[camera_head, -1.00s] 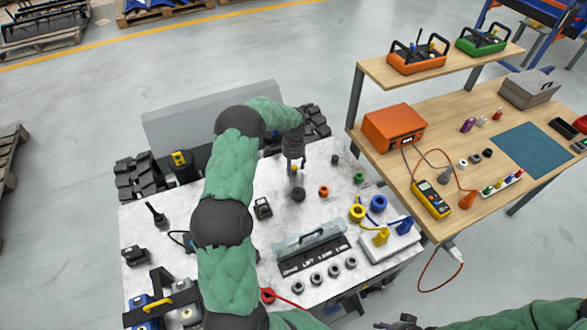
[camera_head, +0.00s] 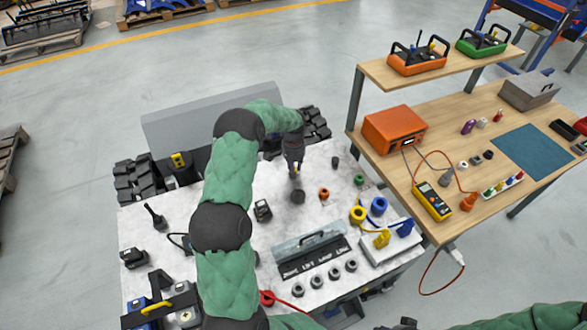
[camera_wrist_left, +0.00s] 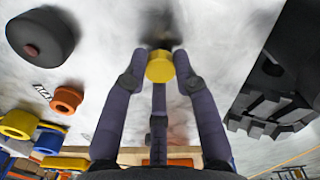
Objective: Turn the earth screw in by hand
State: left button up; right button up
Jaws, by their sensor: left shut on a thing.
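The earth screw shows as a yellow round head (camera_wrist_left: 160,66) in the left wrist view, between the two fingertips of my left gripper (camera_wrist_left: 158,72). The fingers are shut on it from both sides. A dark blurred patch lies just beyond the head, and the screw's thread and seat are hidden. In the head view my left gripper (camera_head: 294,168) points down at the pale top of the carrier (camera_head: 235,255), with only a little yellow visible at its tips. A dark part at the bottom edge seems to be my right gripper (camera_head: 405,323), mostly cut off by the frame.
A dark round knob (camera_head: 297,196) stands close in front of the left gripper, with an orange ring (camera_head: 323,193) to its right. Black track (camera_head: 315,123) lies behind. Yellow (camera_head: 357,214) and blue (camera_head: 378,206) rings stand further right. A wooden bench (camera_head: 440,150) is beside the carrier.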

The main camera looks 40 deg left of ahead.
pick_arm(q)
jog(key=m, duration=0.3)
jog(key=shift+m+p, duration=0.3)
jog(key=shift+p, duration=0.1)
jog(key=m, duration=0.4)
jog(key=shift+p, duration=0.35)
jog(key=shift+m, duration=1.1)
jog(key=m+p, duration=0.1)
jog(key=m, duration=0.8)
jog(key=shift+m+p, duration=0.3)
jog(key=shift+p, duration=0.1)
